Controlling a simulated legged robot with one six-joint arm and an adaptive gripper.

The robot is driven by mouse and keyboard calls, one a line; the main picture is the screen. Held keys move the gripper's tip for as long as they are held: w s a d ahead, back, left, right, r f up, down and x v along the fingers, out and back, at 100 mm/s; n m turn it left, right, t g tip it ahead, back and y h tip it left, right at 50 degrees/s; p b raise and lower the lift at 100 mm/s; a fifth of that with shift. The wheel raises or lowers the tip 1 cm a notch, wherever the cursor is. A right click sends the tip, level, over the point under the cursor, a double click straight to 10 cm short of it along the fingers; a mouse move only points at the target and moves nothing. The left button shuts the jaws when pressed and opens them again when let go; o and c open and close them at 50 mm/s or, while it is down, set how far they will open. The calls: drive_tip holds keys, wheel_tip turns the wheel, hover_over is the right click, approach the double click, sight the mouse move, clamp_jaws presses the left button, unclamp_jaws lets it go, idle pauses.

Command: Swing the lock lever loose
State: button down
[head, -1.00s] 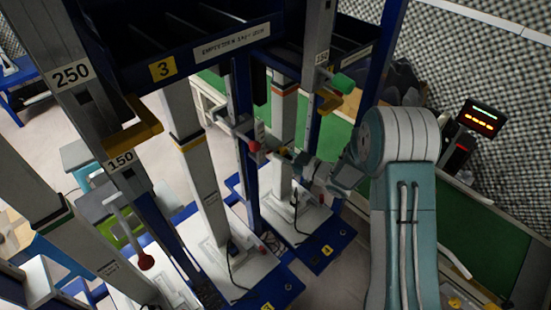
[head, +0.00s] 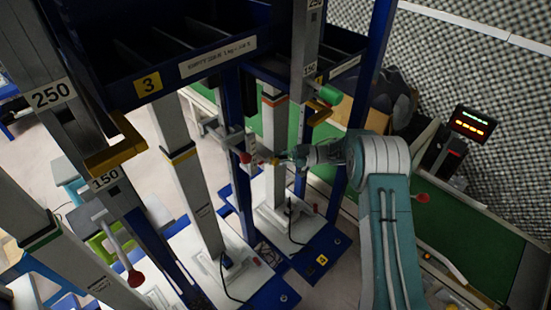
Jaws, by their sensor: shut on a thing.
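A lock lever with a red knob (head: 245,157) is on the blue and grey upright at the picture's middle, below the blue bins. My gripper (head: 276,160) reaches in from the right and meets the lever's yellowish part just right of the knob. It is shut on the lever there. The fingers are small and dark, and their exact hold on the lever is hard to make out. A similar lever with a red knob (head: 135,278) hangs on the left column, away from my gripper.
Blue bins (head: 205,55) overhang the uprights. A green knob (head: 330,95) sits on the column above my gripper. Grey columns (head: 180,150) stand close on the left, on white and blue bases. A lit display (head: 473,123) and green panels (head: 470,230) are at the right.

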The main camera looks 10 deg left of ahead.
drive_tip(key=shift+w, duration=0.1)
idle(0.4)
drive_tip(key=c, duration=0.6)
unclamp_jaws()
drive_tip(key=shift+a, duration=0.15)
drive_tip(key=shift+c, duration=0.2)
